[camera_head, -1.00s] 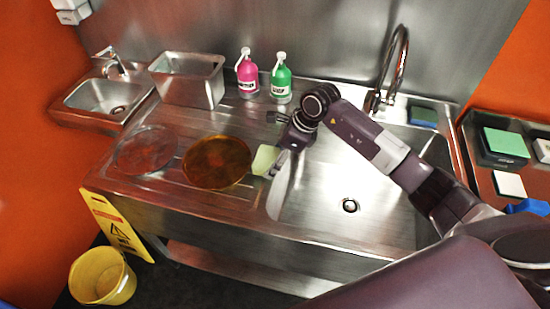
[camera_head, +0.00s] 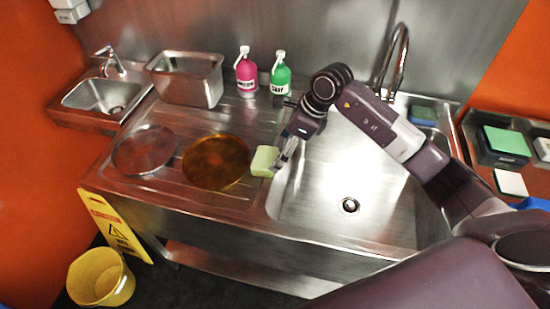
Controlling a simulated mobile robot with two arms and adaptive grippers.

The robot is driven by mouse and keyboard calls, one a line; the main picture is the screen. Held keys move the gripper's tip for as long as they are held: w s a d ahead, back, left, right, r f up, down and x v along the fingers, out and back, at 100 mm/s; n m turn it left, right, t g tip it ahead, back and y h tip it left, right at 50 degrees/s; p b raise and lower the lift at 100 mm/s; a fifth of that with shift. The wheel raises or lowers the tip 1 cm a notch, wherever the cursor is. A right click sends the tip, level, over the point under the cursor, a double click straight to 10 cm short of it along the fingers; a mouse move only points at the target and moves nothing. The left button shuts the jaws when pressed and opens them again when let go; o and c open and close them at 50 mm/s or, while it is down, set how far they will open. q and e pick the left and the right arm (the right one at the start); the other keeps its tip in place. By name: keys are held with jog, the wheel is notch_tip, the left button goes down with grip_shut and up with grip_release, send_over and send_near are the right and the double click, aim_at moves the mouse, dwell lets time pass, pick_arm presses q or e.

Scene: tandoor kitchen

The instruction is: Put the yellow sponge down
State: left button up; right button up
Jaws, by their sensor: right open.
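The pale yellow sponge (camera_head: 264,160) lies at the right end of the ribbed drainboard, near the left edge of the sink basin (camera_head: 345,190). It is next to the amber round plate (camera_head: 216,162). My right gripper (camera_head: 281,163) is open, with its fingertips pointing down close to the sponge's right side. I cannot tell whether a fingertip still touches the sponge. My left gripper is not in view.
A clear round plate (camera_head: 144,150) lies left of the amber one. A steel container (camera_head: 186,80), a pink bottle (camera_head: 246,72) and a green bottle (camera_head: 280,75) stand behind. The tall faucet (camera_head: 398,62) rises behind the basin. A yellow bucket (camera_head: 101,278) stands on the floor.

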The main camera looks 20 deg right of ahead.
jog(key=b+v, duration=0.1)
jog(key=v, duration=0.6)
jog(key=shift+r, duration=0.2)
jog(key=shift+s+f, duration=0.1)
jog(key=shift+s, duration=0.05)
